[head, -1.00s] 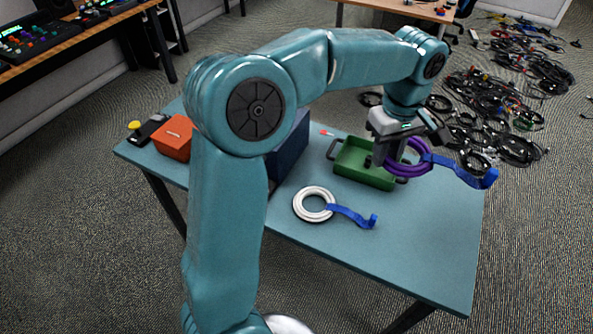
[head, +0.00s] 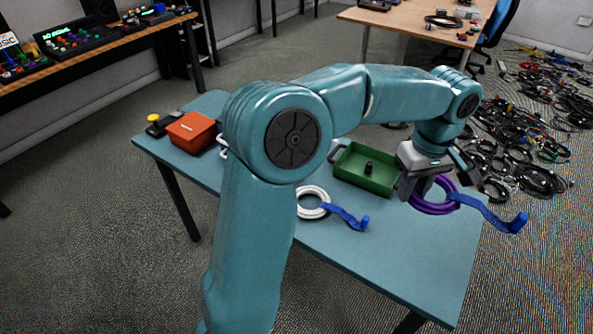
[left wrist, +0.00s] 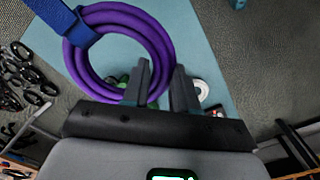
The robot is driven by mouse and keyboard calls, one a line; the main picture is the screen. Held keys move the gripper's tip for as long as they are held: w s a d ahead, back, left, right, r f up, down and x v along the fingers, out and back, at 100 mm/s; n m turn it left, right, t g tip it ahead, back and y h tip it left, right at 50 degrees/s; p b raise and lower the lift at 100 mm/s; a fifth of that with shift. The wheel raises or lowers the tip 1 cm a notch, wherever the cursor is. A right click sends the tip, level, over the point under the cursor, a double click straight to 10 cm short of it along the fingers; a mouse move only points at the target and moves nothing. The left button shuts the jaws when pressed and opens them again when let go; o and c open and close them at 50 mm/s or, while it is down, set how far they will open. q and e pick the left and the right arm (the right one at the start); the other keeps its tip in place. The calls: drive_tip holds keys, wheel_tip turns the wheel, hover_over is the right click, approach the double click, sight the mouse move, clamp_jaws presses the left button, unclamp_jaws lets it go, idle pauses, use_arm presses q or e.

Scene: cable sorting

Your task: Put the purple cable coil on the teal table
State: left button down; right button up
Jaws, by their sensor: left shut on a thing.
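The purple cable coil (head: 436,209) with its blue strap hangs from my left gripper (head: 415,197), over the right part of the teal table (head: 400,262). The gripper is shut on the coil's ring. In the left wrist view the coil (left wrist: 165,42) fills the upper left, and its lower rim meets the left gripper's fingers (left wrist: 160,88). The teal table (left wrist: 195,45) shows beyond the coil. I cannot tell how far the coil is above the tabletop. My right gripper is not in view.
A green tray (head: 350,180) with a dark object in it stands just left of the gripper. A white coil (head: 311,212) with a blue strap lies nearer the front. An orange box (head: 190,132) is at the far left. The front right tabletop is clear.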

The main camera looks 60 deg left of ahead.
sight(385, 254)
use_arm(q)
drive_tip(key=shift+d+f, duration=0.1)
drive_tip(key=shift+f, duration=0.35)
drive_tip(key=shift+w+f+b, duration=0.1)
drive_tip(key=shift+f+b, duration=0.55)
drive_tip(key=shift+b, duration=0.25)
drive_tip(key=shift+a+f, duration=0.1)
drive_tip(key=shift+a, duration=0.1)
wheel_tip(385, 254, down, 20)
drive_tip(key=b, duration=0.3)
drive_tip(key=shift+d, duration=0.1)
drive_tip(key=c, duration=1.3)
unclamp_jaws()
drive_tip(key=o, duration=0.4)
